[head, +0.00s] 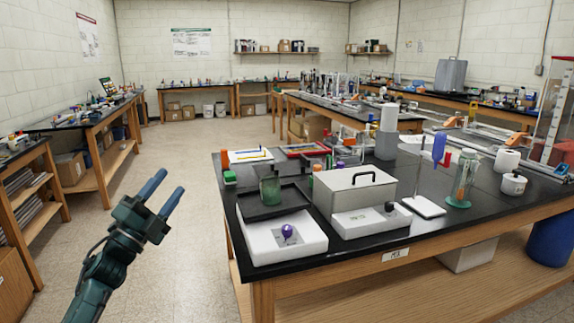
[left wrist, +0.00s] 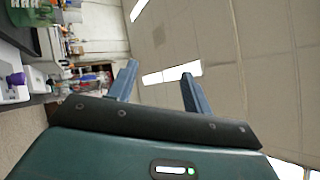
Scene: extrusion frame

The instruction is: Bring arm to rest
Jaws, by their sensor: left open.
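My left gripper (head: 162,193) is raised in free air over the floor, left of the black-topped bench (head: 420,241) in the head view. Its two blue fingers are apart with nothing between them, and they point up and to the right. In the left wrist view the open fingers (left wrist: 158,85) show against the ceiling, with the bench items sideways at the left edge. My right gripper is in neither view.
On the near bench corner stand a white block with a purple knob (head: 287,232), a black tray (head: 262,207) and a grey case with a handle (head: 352,190). Side benches (head: 100,120) line the left wall. The floor (head: 185,150) between is clear.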

